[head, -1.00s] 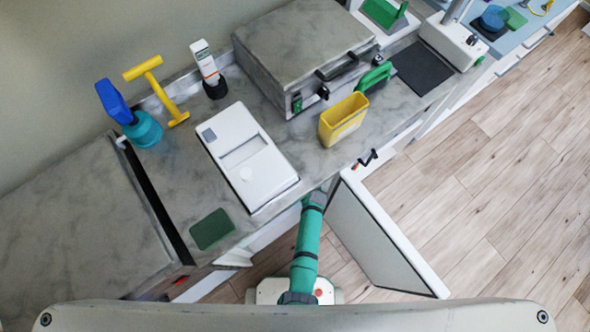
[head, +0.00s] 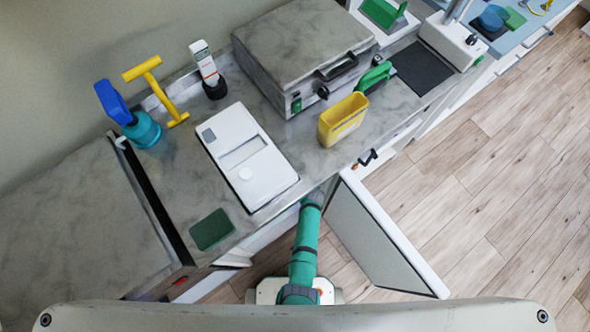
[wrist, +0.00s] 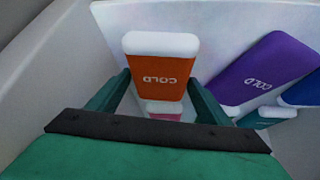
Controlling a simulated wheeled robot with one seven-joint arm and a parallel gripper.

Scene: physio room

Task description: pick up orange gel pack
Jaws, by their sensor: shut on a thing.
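The orange gel pack (wrist: 160,66), marked "COLD", stands upright between the fingers of my gripper (wrist: 158,84) in the wrist view. My gripper is shut on it, a green finger on either side. Its lower part is partly hidden. In the head view my green arm reaches under the counter edge beside an open door, and neither the gripper nor the pack shows there.
In the wrist view a purple pack (wrist: 262,68), a teal pack (wrist: 266,116) and a blue pack (wrist: 304,92) lie to the right. A pink pack (wrist: 164,108) is below the orange one. Pale walls enclose them. The open cabinet door (head: 385,240) stands right of my arm.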

